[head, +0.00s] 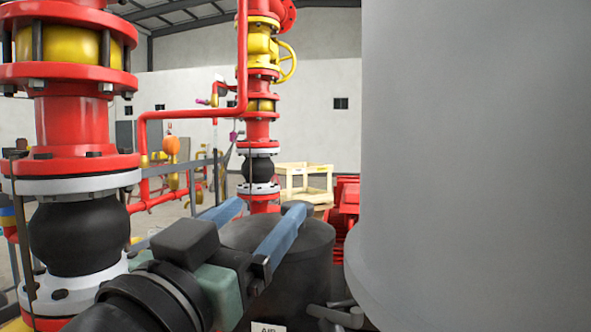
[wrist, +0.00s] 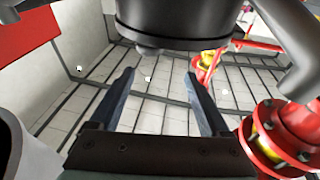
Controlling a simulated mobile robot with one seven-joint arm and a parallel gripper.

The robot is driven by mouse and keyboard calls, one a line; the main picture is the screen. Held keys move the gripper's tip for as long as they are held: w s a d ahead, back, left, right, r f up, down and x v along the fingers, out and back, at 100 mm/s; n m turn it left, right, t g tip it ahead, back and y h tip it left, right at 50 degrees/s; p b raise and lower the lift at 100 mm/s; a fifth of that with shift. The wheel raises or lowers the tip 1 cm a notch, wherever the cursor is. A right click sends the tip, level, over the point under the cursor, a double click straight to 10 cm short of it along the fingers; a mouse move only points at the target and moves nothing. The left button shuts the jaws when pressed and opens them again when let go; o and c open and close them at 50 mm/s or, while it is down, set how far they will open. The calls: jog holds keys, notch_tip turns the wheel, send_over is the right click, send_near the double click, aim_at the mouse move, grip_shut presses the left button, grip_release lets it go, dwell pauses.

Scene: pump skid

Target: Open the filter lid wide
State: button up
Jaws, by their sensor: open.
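The filter appears as a dark grey round vessel (head: 300,275) in the lower middle of the head view. Its rounded dark top, which looks like the lid (head: 315,232), appears level and down; the seam is not clear. My gripper (head: 270,207) is open, its two blue fingers spread apart and reaching over or in front of that top. My wrist hides the vessel's left side. In the wrist view my gripper (wrist: 160,74) shows nothing between its fingers. A dark round body (wrist: 195,22) with a rim lies just beyond the tips; contact cannot be told.
A large smooth grey cylinder (head: 480,160) blocks the right side of the head view. Red flanged piping (head: 75,120) stands close on the left, with another red and yellow pipe column (head: 260,105) behind. A grey bar or pipe (wrist: 290,45) crosses the wrist view's upper right.

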aim_at(310, 221)
jog(key=w+d+g+h+p, duration=0.1)
jog(key=w+d, duration=0.1)
jog(key=w, duration=0.1)
jog(key=w+d+m+g+p, duration=0.1)
jog(key=w+d+p, duration=0.1)
jog(key=w+d+m+g+h+p, duration=0.1)
jog(key=w+d+g+p, duration=0.1)
jog(key=w, duration=0.1)
jog(key=shift+w+d+h, duration=0.2)
jog(key=shift+w+h, duration=0.1)
jog(key=shift+w, duration=0.05)
dwell(0.3)
grip_shut()
dwell(0.3)
